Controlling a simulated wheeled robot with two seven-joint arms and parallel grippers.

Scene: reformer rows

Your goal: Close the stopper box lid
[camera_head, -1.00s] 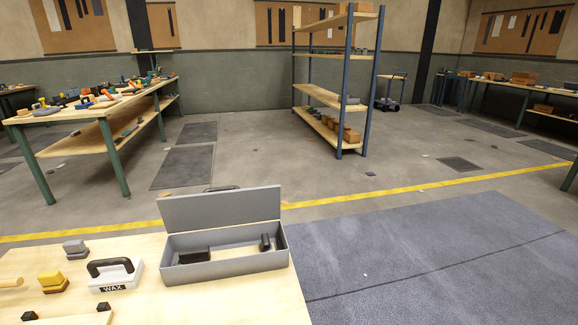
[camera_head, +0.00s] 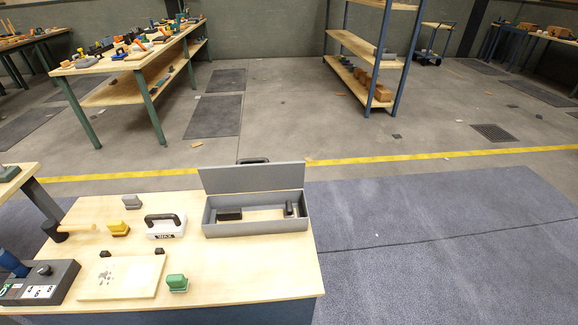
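The stopper box (camera_head: 256,225) is a grey open box at the back right of the near wooden table. Its lid (camera_head: 252,178) stands upright along the back edge, with a dark handle behind its top. Inside lie a black block (camera_head: 229,214) and a smaller dark piece (camera_head: 290,208). Neither of my grippers shows in the head view.
On the table (camera_head: 222,272) left of the box are a white WAX block with a black handle (camera_head: 165,226), a yellow block (camera_head: 119,229), a grey block (camera_head: 131,201), a mallet (camera_head: 76,229), a pale board (camera_head: 120,278), a green block (camera_head: 177,283) and a dark control box (camera_head: 38,283). Blue-grey mat (camera_head: 430,240) lies right.

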